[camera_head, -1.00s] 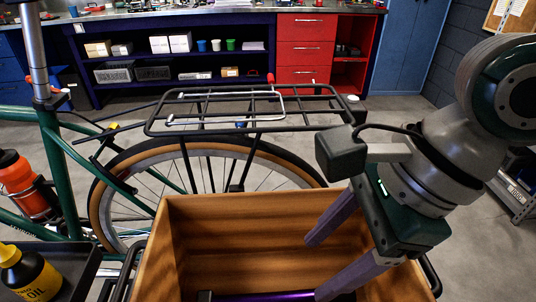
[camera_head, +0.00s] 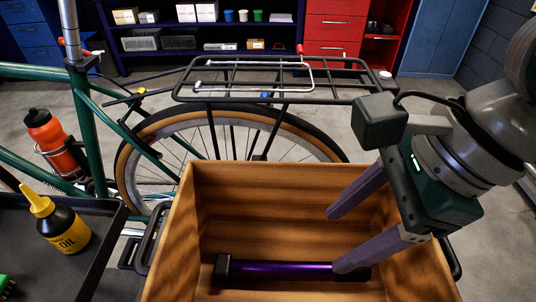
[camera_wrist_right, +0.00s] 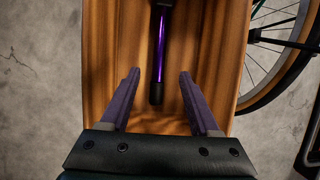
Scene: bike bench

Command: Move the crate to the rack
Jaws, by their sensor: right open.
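The wooden crate (camera_head: 270,178) is in the lower middle of the head view, in front of the bike's rear wheel. A purple tube with black ends (camera_head: 285,270) lies on its floor. My right gripper (camera_head: 332,240) is open and reaches into the crate, its fingers apart and empty. In the right wrist view the crate (camera_wrist_right: 115,45) lies under the open right gripper (camera_wrist_right: 157,72), and the purple tube (camera_wrist_right: 160,45) shows between and beyond the fingertips. The black rack (camera_head: 275,78) is above the bike's rear wheel, behind the crate. My left gripper is not in view.
A dark tray (camera_head: 110,240) at the left holds a yellow-capped oil bottle (camera_head: 66,228). The green bike frame (camera_head: 90,140) carries an orange bottle (camera_head: 50,140). Shelves (camera_head: 110,60) and a red cabinet (camera_head: 332,28) stand at the back. The rack's top looks empty.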

